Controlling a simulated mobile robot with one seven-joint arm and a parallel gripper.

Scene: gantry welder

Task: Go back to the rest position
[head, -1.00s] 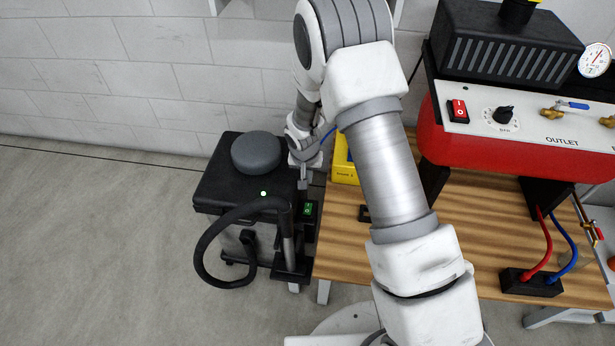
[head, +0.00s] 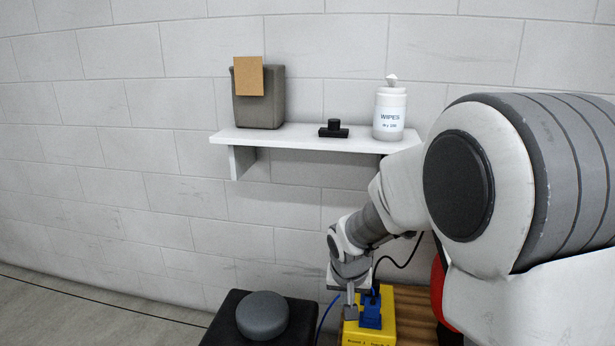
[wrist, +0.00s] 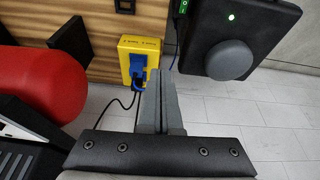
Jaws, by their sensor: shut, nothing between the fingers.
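My gripper (head: 350,308) is at the far end of my extended arm in the head view, pointing down beside a yellow box (head: 372,337) with a blue piece (head: 371,313) on it. In the wrist view the two grey fingers (wrist: 163,78) lie together with nothing between them. There the yellow box (wrist: 134,50) and the blue piece (wrist: 139,75) appear just left of the fingertips. Whether the fingers touch the box, I cannot tell.
A black unit (head: 220,325) with a round grey cap (head: 262,315) stands left of my gripper. A wall shelf (head: 300,137) above holds a grey bin (head: 258,104), a black part (head: 333,130) and a wipes tub (head: 390,112). A red tank (wrist: 30,75) is left in the wrist view.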

